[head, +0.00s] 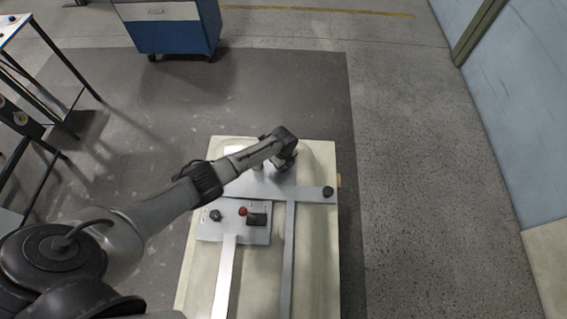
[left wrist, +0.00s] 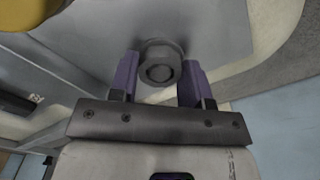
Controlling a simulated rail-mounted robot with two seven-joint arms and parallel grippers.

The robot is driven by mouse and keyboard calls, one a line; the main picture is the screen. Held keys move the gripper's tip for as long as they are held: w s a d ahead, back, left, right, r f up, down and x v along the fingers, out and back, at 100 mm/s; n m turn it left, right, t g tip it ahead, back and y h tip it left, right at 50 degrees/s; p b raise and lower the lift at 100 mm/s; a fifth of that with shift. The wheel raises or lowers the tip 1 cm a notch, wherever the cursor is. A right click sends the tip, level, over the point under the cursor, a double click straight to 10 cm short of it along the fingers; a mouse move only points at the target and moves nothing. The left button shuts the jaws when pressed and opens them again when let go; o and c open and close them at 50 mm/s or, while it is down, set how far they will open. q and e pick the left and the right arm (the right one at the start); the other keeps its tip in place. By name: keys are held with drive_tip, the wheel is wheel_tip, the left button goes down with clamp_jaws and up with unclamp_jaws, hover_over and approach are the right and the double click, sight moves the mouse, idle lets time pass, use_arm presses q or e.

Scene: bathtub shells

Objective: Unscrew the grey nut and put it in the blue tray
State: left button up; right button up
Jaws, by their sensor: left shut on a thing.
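The grey nut (left wrist: 160,66) is a flanged hex piece with a round hole or stud end at its middle, seen in the left wrist view against a flat grey plate (left wrist: 200,28). My left gripper (left wrist: 158,88) has its two purple fingers on either side of the nut and is shut on it. In the head view my left gripper (head: 284,164) points down at the far part of the pale tub shell (head: 318,160), and the nut is hidden there. I cannot make out the blue tray in either view. My right gripper is not in view.
A grey crossbar (head: 300,192) with a dark knob (head: 328,191) lies across the shell. A nearer plate (head: 205,234) carries a red knob (head: 242,211) and another dark knob (head: 216,215). A blue cabinet (head: 172,38) stands behind. The floor at right is clear.

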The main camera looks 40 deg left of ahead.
use_arm(q)
drive_tip(key=shift+c, duration=1.4)
drive_tip(key=shift+r+n+p, duration=0.1)
drive_tip(key=shift+n+p, duration=0.2)
drive_tip(key=shift+n, duration=0.2)
drive_tip(key=shift+c, duration=0.2)
drive_tip(key=shift+n, duration=0.3)
drive_tip(key=shift+r, duration=0.1)
drive_tip(key=shift+r+p, duration=1.1)
drive_tip(key=shift+p, duration=0.1)
drive_tip(key=shift+r+p, duration=1.15)
drive_tip(key=shift+r, duration=0.1)
